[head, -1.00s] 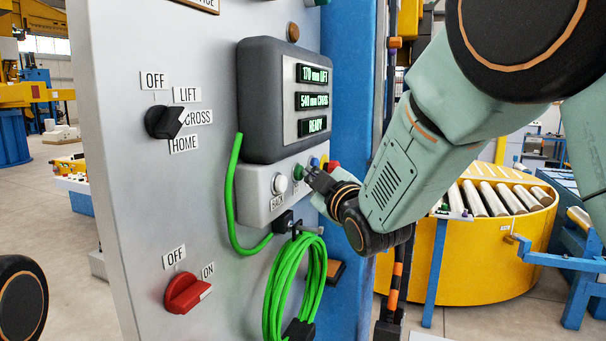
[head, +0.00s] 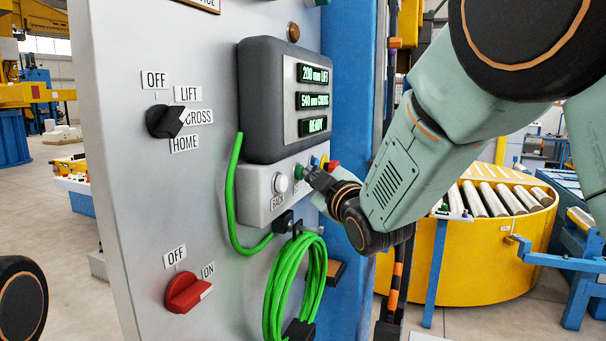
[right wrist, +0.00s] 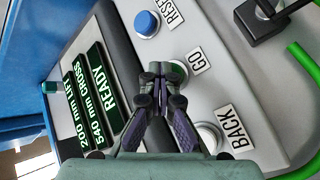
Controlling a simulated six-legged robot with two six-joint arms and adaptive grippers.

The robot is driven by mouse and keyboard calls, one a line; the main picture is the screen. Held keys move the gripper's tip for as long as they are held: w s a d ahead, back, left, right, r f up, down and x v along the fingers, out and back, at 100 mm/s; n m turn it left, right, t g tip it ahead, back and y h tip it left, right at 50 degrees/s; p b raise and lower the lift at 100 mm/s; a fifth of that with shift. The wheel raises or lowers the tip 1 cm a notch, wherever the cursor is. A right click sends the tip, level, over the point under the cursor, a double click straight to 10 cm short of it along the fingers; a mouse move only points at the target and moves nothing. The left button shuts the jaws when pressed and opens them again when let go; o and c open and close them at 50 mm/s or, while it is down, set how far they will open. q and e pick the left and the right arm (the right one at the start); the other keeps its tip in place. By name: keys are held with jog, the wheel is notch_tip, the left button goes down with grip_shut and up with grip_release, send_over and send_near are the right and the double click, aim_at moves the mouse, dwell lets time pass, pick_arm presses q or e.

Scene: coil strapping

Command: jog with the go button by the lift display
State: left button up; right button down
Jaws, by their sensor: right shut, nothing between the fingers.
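The lift display (head: 312,75) on the grey panel reads 200 mm LIFT, 540 mm CROSS and READY. It also shows in the right wrist view (right wrist: 88,105). Below it is the button box (head: 255,192). The green go button (head: 299,171) is mostly hidden by my right gripper (head: 310,173). In the right wrist view the gripper (right wrist: 164,70) is shut and empty, its tips over the button beside the GO label (right wrist: 198,60). They appear to touch the button, but the exact contact is hidden. My left gripper is out of view.
The white BACK button (head: 280,183) and the blue RESET button (right wrist: 146,24) flank the fingertips closely. A black selector knob (head: 164,121) and a red switch (head: 184,293) are on the panel. A green cable coil (head: 292,285) hangs below the box.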

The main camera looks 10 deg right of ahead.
jog(key=shift+s+d+f, duration=0.15)
jog(key=shift+s+d, duration=0.1)
jog(key=shift+d, duration=0.4)
jog(key=s+d, duration=0.1)
jog(key=d, duration=0.1)
jog(key=s+d+b, duration=0.1)
jog(key=s+d, duration=0.1)
jog(key=shift+w, duration=0.1)
dwell(0.3)
